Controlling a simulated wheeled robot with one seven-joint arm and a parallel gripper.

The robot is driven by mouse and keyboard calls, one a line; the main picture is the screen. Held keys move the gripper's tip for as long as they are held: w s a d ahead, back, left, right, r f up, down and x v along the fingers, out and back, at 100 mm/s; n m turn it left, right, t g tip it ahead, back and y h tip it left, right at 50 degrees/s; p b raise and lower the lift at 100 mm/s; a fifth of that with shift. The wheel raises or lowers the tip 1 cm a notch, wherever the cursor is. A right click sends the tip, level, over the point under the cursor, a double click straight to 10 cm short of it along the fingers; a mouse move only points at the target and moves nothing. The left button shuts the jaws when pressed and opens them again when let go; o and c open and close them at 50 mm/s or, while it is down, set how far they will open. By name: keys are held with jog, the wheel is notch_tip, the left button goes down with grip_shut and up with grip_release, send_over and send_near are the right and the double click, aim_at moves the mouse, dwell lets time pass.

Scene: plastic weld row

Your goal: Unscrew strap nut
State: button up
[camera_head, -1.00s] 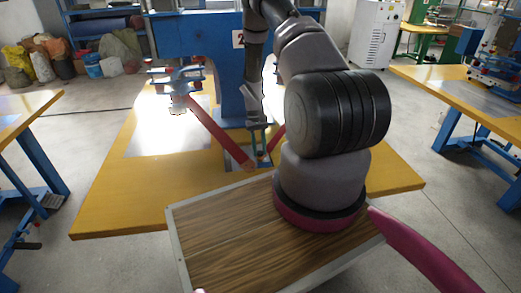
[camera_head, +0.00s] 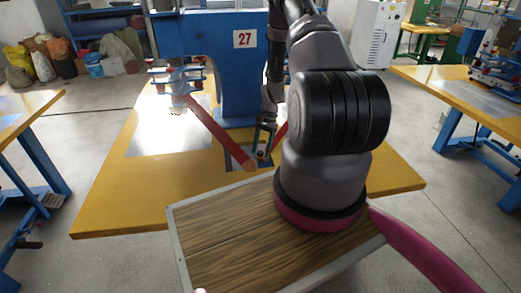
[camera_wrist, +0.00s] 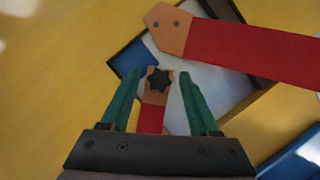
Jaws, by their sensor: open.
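The strap nut, a dark star-shaped knob (camera_wrist: 159,81), sits on the tan end of a red strap, which shows below it (camera_wrist: 152,118) in the wrist view. My gripper (camera_wrist: 157,82) is open, with one green finger on each side of the knob and a gap to both. A second red strap with a tan end (camera_wrist: 168,28) runs across the top of the wrist view. In the head view my gripper (camera_head: 262,145) is small above the tray, beside the long red strap (camera_head: 217,133); the nut is too small to tell there.
A dark-rimmed tray (camera_wrist: 262,85) lies under the strap ends on the yellow table (camera_head: 105,205). The blue machine marked 27 (camera_head: 185,35) stands behind. A blue part (camera_wrist: 295,155) shows at lower right in the wrist view. The table's left side is mostly clear.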

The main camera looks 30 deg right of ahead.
jog(key=m, duration=0.2)
jog(key=m+t, duration=0.1)
jog(key=m, duration=0.1)
jog(key=m+t, duration=0.1)
jog(key=m, duration=0.1)
jog(key=shift+s+d+y, duration=0.15)
jog(key=shift+s+y, duration=0.1)
jog(key=shift+y, duration=0.05)
jog(key=m+t, duration=0.1)
jog(key=m, duration=0.2)
jog(key=m+t, duration=0.1)
jog(key=m, duration=0.2)
jog(key=shift+s+t, duration=0.1)
jog(key=shift+t, duration=0.2)
jog(key=shift+m+h, duration=0.4)
